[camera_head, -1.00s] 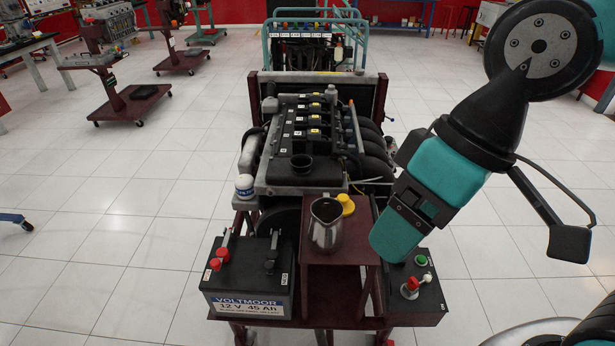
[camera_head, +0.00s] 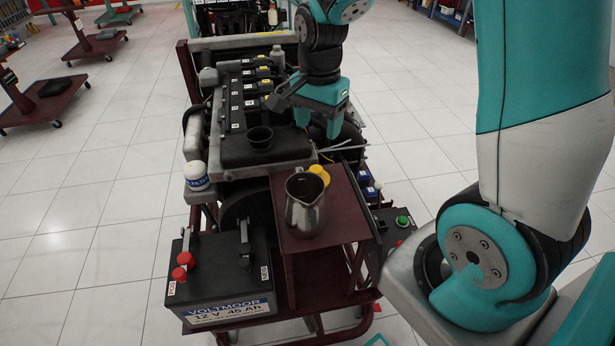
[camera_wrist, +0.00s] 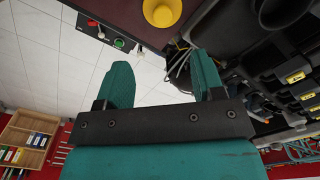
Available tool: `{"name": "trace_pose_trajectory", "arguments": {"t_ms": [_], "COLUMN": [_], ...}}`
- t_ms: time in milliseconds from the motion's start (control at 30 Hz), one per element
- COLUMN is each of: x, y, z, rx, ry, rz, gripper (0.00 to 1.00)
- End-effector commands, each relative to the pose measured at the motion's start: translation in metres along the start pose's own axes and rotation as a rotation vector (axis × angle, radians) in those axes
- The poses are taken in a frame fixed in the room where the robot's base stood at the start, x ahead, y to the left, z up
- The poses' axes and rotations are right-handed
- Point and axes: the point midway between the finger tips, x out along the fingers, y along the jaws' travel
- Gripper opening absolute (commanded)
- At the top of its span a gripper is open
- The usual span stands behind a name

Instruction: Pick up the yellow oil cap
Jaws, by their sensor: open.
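The yellow oil cap (camera_head: 319,173) sits on the dark red stand (camera_head: 345,222), just behind a metal jug (camera_head: 305,205) that partly hides it in the head view. In the wrist view the cap (camera_wrist: 162,11) shows at the top edge, beyond and between the fingertips, partly cut off by the frame. My gripper (camera_head: 316,122) is above the right side of the engine, behind and higher than the cap. In the wrist view its two teal fingers (camera_wrist: 163,80) are apart with nothing between them.
The engine (camera_head: 250,110) with a black funnel-like filler (camera_head: 259,138) stands behind the stand. A white oil filter (camera_head: 196,175) is at its left. A black battery (camera_head: 220,275) with red terminals stands front left. A control box with a green button (camera_head: 402,221) is at right.

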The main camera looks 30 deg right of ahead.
Motion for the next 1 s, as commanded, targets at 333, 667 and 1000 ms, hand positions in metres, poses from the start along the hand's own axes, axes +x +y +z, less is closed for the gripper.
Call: {"name": "trace_pose_trajectory", "arguments": {"t_ms": [333,667,1000], "x": [0.069,0.097,0.129], "y": [0.002,-0.003,-0.005], "z": [-0.002,0.000,-0.001], "rx": [0.001,-0.003,-0.003], "ry": [-0.002,-0.003,-0.001], "rz": [0.003,0.003,-0.001], "gripper": [0.62,0.62,0.62]}}
